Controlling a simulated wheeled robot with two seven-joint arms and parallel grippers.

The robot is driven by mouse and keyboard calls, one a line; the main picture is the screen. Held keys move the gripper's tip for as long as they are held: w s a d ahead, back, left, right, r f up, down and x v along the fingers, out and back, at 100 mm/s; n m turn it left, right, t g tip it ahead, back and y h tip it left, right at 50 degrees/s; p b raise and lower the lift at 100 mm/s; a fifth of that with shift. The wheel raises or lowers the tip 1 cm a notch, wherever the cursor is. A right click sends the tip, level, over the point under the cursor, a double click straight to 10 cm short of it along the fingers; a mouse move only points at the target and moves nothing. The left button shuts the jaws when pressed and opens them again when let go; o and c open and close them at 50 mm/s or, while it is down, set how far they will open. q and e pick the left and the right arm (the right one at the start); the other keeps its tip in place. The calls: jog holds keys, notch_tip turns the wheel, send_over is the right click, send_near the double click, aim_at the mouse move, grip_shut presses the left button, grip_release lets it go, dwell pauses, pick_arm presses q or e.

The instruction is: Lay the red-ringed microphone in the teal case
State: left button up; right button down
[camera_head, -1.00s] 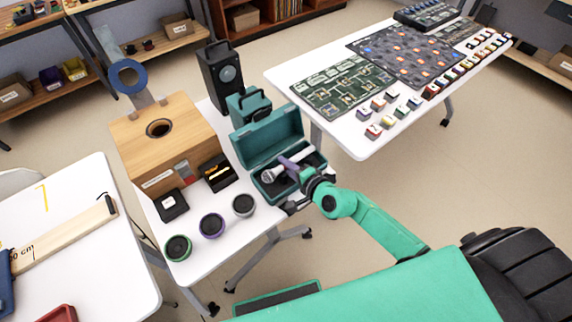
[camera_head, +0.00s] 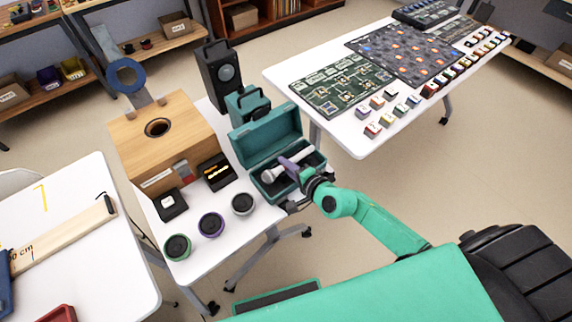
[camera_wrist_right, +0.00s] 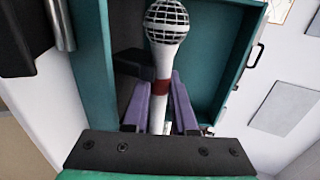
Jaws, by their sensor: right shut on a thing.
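The microphone (camera_wrist_right: 162,60) has a round grey mesh head, a white handle and a red ring. My right gripper (camera_wrist_right: 162,82) is shut on its handle near the ring, a purple finger on each side. In the head view the microphone (camera_head: 270,176) is over the open teal case (camera_head: 266,136), its head toward the left. The wrist view shows the case (camera_wrist_right: 92,70) around and below it, with a dark insert. I cannot tell whether the microphone touches the insert. My right gripper (camera_head: 288,164) is at the case's front right. My left gripper is not in view.
A wooden box with a hole (camera_head: 180,125), small black boxes, several round speakers (camera_head: 211,224) and a black speaker (camera_head: 222,75) share the small white table. A closed teal case (camera_head: 248,104) stands behind the open one. Another table (camera_head: 345,140) at right holds circuit boards.

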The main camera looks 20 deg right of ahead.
jog(key=c, duration=0.6)
grip_release()
jog(key=shift+c, duration=0.2)
jog(key=shift+s, duration=0.15)
jog(key=shift+s+d+r, duration=0.1)
jog(key=shift+s+d, duration=0.05)
jog(key=shift+s, duration=0.1)
jog(key=p+v, duration=0.1)
jog(key=v, duration=1.2)
jog(key=shift+s+r, duration=0.25)
jog(key=shift+s, duration=0.05)
jog(key=shift+d, duration=0.1)
